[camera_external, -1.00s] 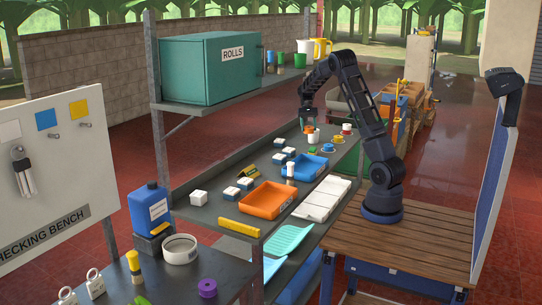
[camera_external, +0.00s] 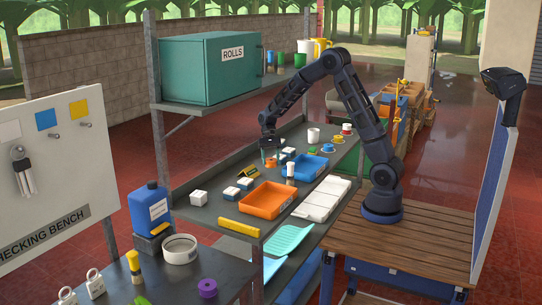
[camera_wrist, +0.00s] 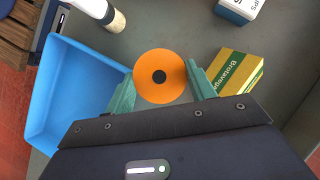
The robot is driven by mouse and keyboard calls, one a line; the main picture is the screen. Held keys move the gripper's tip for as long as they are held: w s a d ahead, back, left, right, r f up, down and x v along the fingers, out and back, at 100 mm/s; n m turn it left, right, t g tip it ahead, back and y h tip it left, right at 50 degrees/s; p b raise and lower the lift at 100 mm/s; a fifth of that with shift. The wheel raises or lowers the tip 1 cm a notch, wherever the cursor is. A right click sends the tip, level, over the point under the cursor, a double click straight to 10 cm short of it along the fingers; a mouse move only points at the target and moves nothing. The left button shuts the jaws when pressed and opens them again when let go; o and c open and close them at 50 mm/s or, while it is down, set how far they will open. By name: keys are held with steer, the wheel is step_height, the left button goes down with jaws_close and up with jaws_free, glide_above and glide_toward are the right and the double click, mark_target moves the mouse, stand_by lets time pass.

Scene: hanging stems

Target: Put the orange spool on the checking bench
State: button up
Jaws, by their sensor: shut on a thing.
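The orange spool (camera_wrist: 160,68) shows in the wrist view as an orange disc with a dark centre hole, between the two green fingertips of my gripper (camera_wrist: 158,88). My gripper is shut on it. In the external view my gripper (camera_external: 270,157) hangs over the shelf unit's middle shelf, and the spool is a small orange patch (camera_external: 271,163) beneath it. The checking bench (camera_external: 185,285) is the grey top at the lower left, in front of a white board with its name. A purple spool (camera_external: 207,288) stands on that bench.
On the shelf are an orange tray (camera_external: 267,199), a blue tray (camera_external: 305,167) and white-blue blocks. A teal cabinet (camera_external: 210,70) stands above.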

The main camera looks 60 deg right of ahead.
steer(key=s+a+r, duration=0.1)
steer(key=a+r, duration=0.1)
steer(key=a, duration=1.7)
steer(key=s+a+r, duration=0.2)
steer(key=a, duration=1.7)
steer(key=s+a+r, duration=0.2)
steer(key=s+a, duration=0.3)
steer(key=a, duration=0.5)
steer(key=s+a+r+m, duration=0.1)
steer(key=s+a+r, duration=0.1)
steer(key=s+a, duration=0.55)
steer(key=s+a+r, duration=0.2)
steer(key=s+a, duration=0.1)
steer(key=a, duration=0.9)
steer(key=shift+t, duration=0.3)
steer(key=f, duration=2)
steer(key=shift+s+d, duration=0.1)
steer(key=shift+s, duration=0.15)
steer(key=o, duration=1)
steer(key=shift+f, duration=0.1)
